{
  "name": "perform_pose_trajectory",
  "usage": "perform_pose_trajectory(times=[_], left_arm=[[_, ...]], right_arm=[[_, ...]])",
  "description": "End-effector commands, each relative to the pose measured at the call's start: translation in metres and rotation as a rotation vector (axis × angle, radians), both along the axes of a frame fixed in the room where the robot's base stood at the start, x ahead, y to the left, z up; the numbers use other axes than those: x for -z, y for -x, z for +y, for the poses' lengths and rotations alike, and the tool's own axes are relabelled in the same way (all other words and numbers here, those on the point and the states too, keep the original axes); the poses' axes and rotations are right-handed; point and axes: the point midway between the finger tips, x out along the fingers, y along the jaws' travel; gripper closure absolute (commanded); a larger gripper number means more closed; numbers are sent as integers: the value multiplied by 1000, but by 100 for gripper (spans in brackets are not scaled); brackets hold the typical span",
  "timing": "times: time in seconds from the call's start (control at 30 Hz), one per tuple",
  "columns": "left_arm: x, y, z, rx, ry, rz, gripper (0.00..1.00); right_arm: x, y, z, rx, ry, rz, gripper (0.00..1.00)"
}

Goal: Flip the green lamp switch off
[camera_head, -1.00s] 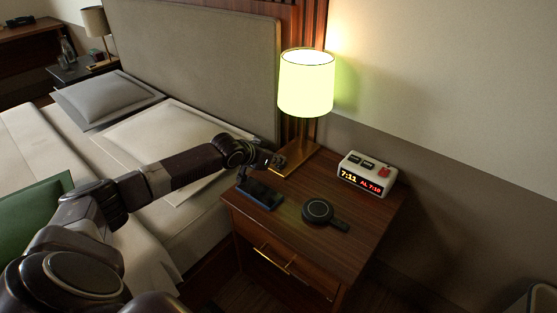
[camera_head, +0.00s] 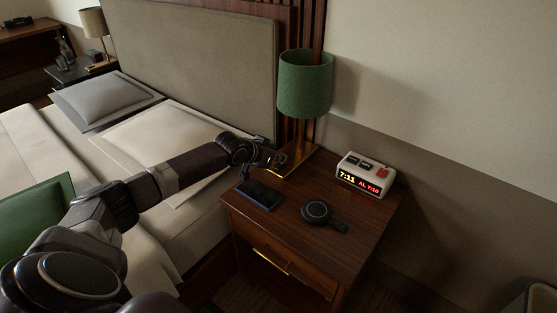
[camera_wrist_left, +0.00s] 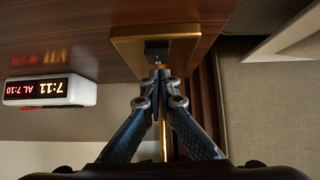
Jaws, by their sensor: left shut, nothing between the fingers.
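The green lamp (camera_head: 305,84) stands on the nightstand, its shade dark and unlit. Its brass base (camera_head: 293,160) sits at the back of the nightstand; the base also shows in the left wrist view (camera_wrist_left: 187,47). A small black switch (camera_wrist_left: 156,46) is on the base there. My left gripper (camera_head: 281,158) is at the lamp base. In the left wrist view its fingers (camera_wrist_left: 160,76) are shut with nothing between them, tips right by the switch; I cannot tell whether they touch it. My right gripper is not in view.
On the nightstand (camera_head: 285,225) are a phone on a stand (camera_head: 258,195), a round black charger (camera_head: 317,211) and an alarm clock (camera_head: 364,175) reading 7:11. The bed (camera_head: 150,240) lies to the left under my arm. A wall is behind the nightstand.

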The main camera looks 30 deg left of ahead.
Motion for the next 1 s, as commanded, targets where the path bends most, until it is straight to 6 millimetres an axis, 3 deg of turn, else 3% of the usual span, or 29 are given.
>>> perform_pose_trajectory(times=[0.47, 1.0], left_arm=[[-6, 7, 1, 0, 0, -1, 100], [-63, 81, 8, 1, -5, 2, 100]], right_arm=[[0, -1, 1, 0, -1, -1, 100], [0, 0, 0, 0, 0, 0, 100]])
